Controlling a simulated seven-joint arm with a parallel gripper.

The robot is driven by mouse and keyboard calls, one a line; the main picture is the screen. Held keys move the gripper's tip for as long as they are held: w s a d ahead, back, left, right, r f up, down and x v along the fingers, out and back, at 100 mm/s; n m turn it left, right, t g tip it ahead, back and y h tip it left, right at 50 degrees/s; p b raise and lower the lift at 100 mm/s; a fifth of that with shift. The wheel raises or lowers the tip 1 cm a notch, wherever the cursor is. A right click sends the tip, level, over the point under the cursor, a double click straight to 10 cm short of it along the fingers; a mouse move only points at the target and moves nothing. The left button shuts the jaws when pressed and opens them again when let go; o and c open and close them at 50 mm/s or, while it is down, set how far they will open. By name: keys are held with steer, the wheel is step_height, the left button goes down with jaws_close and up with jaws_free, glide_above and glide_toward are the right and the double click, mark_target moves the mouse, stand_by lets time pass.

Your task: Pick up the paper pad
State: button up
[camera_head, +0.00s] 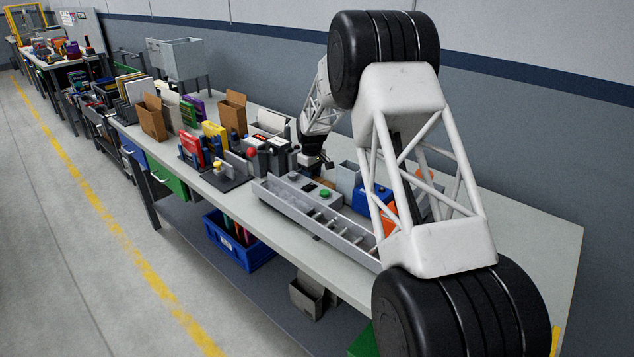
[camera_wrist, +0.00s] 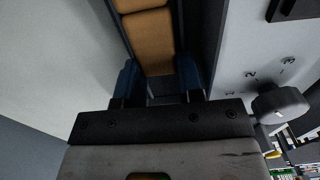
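I cannot pick out the paper pad with certainty in either view. In the wrist view, a column of tan-orange block-like pieces (camera_wrist: 150,35) lies in a narrow dark-edged channel, straight ahead of my gripper (camera_wrist: 159,76). The two blue fingertips stand apart, one near each side of the lowest tan piece, and I see no clear contact. In the head view, my gripper (camera_head: 318,162) is low over the workbench, behind the long grey tray; its fingers are too small to read there, and the tan pieces are largely hidden.
The long grey compartment tray (camera_head: 265,190) runs along the front of the workbench (camera_head: 540,245). Dark boxes (camera_head: 268,155) stand left of my gripper and a blue bin (camera_head: 362,200) stands right of it. Cardboard boxes (camera_head: 152,117) stand farther left. The bench's right end is clear.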

steer(key=shift+r, duration=0.15)
step_height(320, 180, up, 10)
stand_by(0.9)
stand_by(0.5)
steer(key=w+a+r+m, duration=0.2)
steer(key=w+a+r, duration=0.5)
steer(key=w+r, duration=0.4)
steer(key=w+a+n, duration=0.1)
steer(key=w+a, duration=0.3)
steer(key=a, duration=0.3)
steer(key=w+a+n, duration=0.1)
steer(key=w+a, duration=0.3)
steer(key=a, duration=0.3)
steer(key=shift+a+f, duration=0.2)
steer(key=shift+f, duration=0.25)
steer(key=shift+f, duration=0.2)
